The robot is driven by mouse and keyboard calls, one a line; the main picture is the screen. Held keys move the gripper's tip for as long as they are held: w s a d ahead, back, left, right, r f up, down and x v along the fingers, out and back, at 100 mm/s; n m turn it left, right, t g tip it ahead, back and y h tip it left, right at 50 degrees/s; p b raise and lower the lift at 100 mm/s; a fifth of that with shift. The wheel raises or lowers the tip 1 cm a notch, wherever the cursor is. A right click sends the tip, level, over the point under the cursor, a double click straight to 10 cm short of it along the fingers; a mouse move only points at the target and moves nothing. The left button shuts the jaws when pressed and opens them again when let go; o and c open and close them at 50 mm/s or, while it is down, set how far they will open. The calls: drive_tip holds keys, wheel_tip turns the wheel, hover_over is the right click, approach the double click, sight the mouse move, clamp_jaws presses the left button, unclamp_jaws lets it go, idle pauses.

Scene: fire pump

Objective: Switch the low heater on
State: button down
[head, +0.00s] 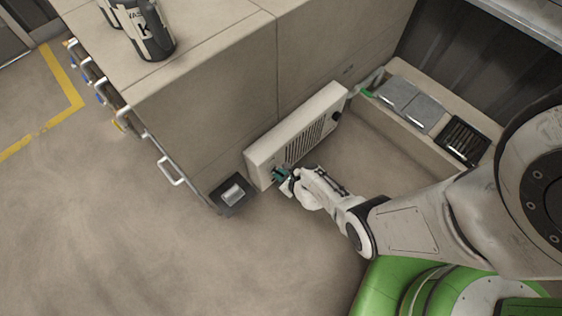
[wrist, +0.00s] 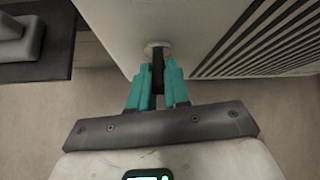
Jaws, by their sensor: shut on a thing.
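The low heater (head: 293,133) is a long, pale box with dark slats, standing on the floor against the beige cabinet. Its front also fills the upper part of the wrist view (wrist: 190,18), with the slats at right. My gripper (head: 280,174) is at the lower left end of the heater's front. In the wrist view its teal fingers (wrist: 159,75) are shut on a narrow dark knob (wrist: 158,62), which stands out from a round pale base on the heater. The fingers hide part of the knob, and I cannot read its setting.
A black box with a grey block (head: 232,192) lies on the floor just left of the heater. A beige cabinet (head: 205,95) with handles stands behind. A bin with grey pads (head: 410,105) is at the right. The floor at the left is clear.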

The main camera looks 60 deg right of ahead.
drive_tip(key=c, duration=1.1)
unclamp_jaws()
drive_tip(key=p+v, duration=0.6)
drive_tip(key=v, duration=0.4)
drive_tip(key=shift+s+r+p, duration=0.2)
drive_tip(key=shift+s+p, duration=0.05)
drive_tip(key=shift+p, duration=0.15)
drive_tip(key=shift+a, duration=0.2)
